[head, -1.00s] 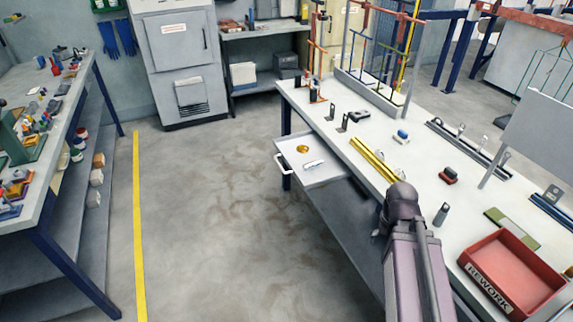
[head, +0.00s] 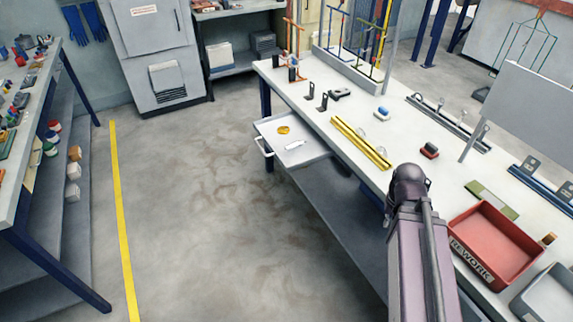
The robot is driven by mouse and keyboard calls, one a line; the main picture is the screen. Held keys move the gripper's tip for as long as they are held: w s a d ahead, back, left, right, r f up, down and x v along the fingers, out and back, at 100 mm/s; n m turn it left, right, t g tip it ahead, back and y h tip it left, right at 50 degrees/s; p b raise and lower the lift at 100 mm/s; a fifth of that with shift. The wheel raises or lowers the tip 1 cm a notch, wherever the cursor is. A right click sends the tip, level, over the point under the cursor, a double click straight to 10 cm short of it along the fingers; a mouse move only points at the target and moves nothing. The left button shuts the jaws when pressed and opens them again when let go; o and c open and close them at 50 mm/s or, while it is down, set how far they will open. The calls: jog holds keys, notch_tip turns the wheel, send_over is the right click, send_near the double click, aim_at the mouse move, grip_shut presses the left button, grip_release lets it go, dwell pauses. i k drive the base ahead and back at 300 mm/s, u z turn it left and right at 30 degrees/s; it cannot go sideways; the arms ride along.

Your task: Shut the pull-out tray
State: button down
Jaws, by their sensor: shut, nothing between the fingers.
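The pull-out tray (head: 265,128) is a shallow light-grey tray standing out from under the left edge of the right-hand workbench (head: 350,105). Its pale handle (head: 264,147) is on the front face, toward the aisle. A small orange-yellow round piece (head: 283,130) and a flat white piece (head: 296,146) lie inside it. My arm rises in the lower right of the head view, in front of the bench and well apart from the tray. My gripper does not show.
On the bench are a yellow rail (head: 361,143), a red REWORK bin (head: 495,244), a grey bin (head: 549,298) and a rack frame with hooks (head: 350,70). Open floor (head: 200,200) lies left of the tray, up to a yellow line (head: 120,220) and another bench (head: 45,130).

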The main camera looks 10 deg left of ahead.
aim_at(315, 149)
jog(key=z, duration=0.4)
jog(key=k, duration=1.2)
jog(key=u, duration=0.5)
jog(key=i, duration=1.05)
jog(key=u, duration=0.1)
